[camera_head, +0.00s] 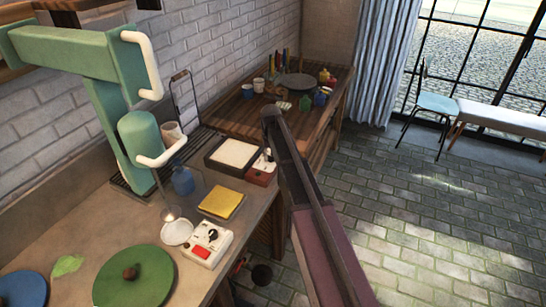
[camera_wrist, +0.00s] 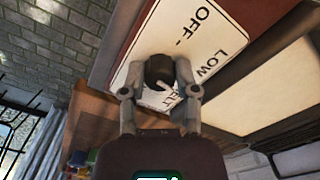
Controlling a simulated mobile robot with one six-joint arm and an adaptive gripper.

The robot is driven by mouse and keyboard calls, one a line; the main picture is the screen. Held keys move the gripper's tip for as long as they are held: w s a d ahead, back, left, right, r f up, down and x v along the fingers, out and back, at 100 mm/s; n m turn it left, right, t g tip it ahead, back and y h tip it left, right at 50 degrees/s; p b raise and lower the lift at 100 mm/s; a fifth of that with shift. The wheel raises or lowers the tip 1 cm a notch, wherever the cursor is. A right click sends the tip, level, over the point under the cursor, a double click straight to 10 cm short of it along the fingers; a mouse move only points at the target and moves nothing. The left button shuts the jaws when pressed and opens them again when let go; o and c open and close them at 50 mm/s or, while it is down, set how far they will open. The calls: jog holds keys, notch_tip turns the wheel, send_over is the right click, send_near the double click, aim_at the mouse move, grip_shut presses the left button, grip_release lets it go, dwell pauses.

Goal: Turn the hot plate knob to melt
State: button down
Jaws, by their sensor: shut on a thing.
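The hot plate's black knob (camera_wrist: 160,68) sits on a white label (camera_wrist: 186,44) in the wrist view. The words OFF and LOW are readable; a third word below the knob is mostly covered, with only its end showing. My gripper (camera_wrist: 157,76) is shut on the knob, one finger on each side. A white mark shows on the knob's near side, but its exact setting is hard to tell. In the head view, the red-brown control box (camera_head: 261,178) stands beside the hot plate's pale top (camera_head: 234,153), and my arm reaches over it from the lower right.
A second white and red box with a knob (camera_head: 208,243) stands nearer on the bench. A yellow block (camera_head: 221,203), a white dish (camera_head: 177,232) and a blue bottle (camera_head: 183,181) are close by. The floor to the right is open.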

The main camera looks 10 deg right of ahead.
jog(key=shift+w+m, duration=0.1)
jog(key=shift+m, duration=1.9)
jog(key=shift+c, duration=1.8)
grip_release()
jog(key=s+r+n+p, duration=0.3)
jog(key=s+n, duration=0.1)
jog(key=s, duration=2.5)
jog(key=shift+d+r, duration=0.15)
jog(key=shift+d, duration=0.2)
